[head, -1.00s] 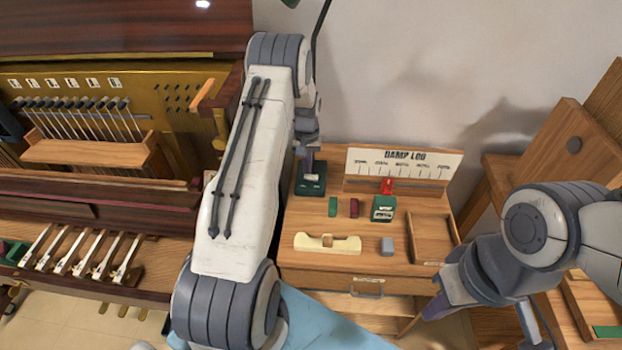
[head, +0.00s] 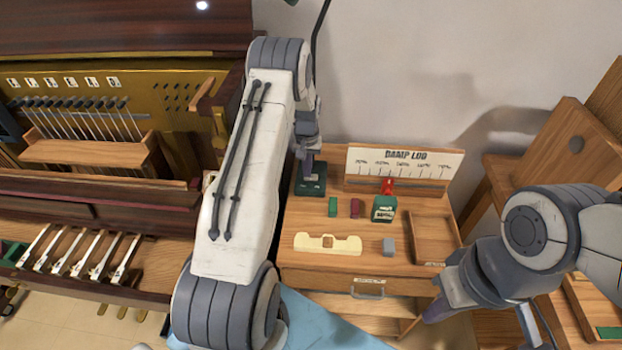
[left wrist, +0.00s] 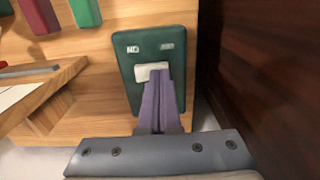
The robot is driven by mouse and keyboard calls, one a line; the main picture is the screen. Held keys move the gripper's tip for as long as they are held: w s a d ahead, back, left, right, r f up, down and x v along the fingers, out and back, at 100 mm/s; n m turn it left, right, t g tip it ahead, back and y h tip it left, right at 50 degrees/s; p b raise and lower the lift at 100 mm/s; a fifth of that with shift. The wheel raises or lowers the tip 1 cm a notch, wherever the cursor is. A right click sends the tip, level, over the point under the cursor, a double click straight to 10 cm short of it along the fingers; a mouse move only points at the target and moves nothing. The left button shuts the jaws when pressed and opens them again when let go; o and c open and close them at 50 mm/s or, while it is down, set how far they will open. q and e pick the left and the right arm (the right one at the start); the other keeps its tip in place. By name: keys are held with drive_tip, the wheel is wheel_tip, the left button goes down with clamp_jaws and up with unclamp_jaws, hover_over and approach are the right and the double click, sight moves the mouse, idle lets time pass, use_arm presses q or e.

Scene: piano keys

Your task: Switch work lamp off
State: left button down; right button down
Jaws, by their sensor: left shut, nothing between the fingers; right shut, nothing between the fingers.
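The dark green switch box (head: 312,189) sits at the back left of the wooden cabinet top. In the left wrist view the switch box (left wrist: 130,60) has a pale rocker (left wrist: 150,70) and two small white labels; one reads ON upside down, the other is too small to read. My left gripper (left wrist: 158,82) is shut and empty, its purple fingertips over the rocker's edge; I cannot tell if they press it. In the head view my left gripper (head: 308,170) points down at the box. My right gripper (head: 436,310) is low at the cabinet's front right, shut and empty.
A thin dark stem (head: 317,35) rises behind my left arm. Green (head: 333,207) and maroon (head: 354,208) blocks, a dark green box (head: 384,209), a cream piece (head: 327,245) and a grey block (head: 389,246) stand on the cabinet. The piano (head: 100,190) is at left.

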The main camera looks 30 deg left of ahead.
use_arm(q)
drive_tip(key=shift+r+p, duration=2.35)
drive_tip(key=shift+r, duration=1.1)
